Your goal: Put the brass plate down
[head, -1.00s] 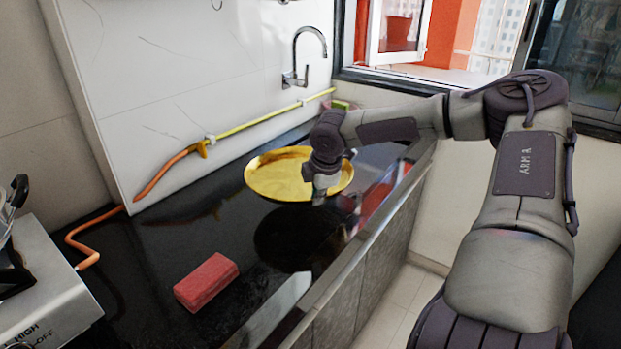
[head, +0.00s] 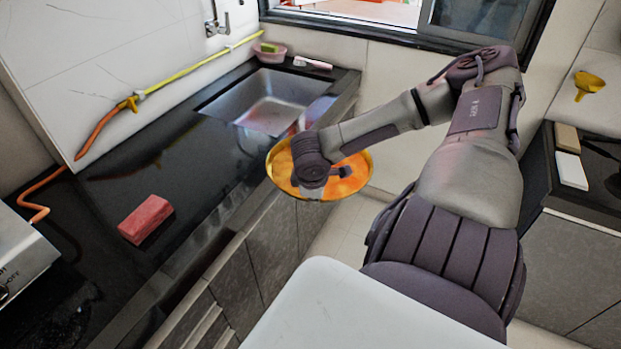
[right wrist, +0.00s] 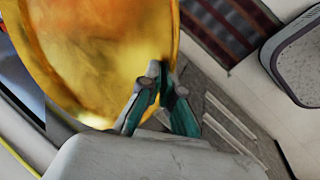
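The brass plate (head: 356,169) is a round, shallow, golden dish. My right gripper (head: 316,190) is at the plate and hides part of it in the head view. In the right wrist view the plate (right wrist: 95,50) fills the upper left, and the gripper's teal fingers (right wrist: 158,100) meet at its near rim, shut on it. The plate is held in the air by the counter's front edge, over the cabinet fronts and floor. My left gripper is not in view.
A black counter (head: 190,165) holds a red block (head: 145,219) and a steel sink (head: 268,102). A pink bowl (head: 270,53) stands behind the sink. The counter between block and sink is clear.

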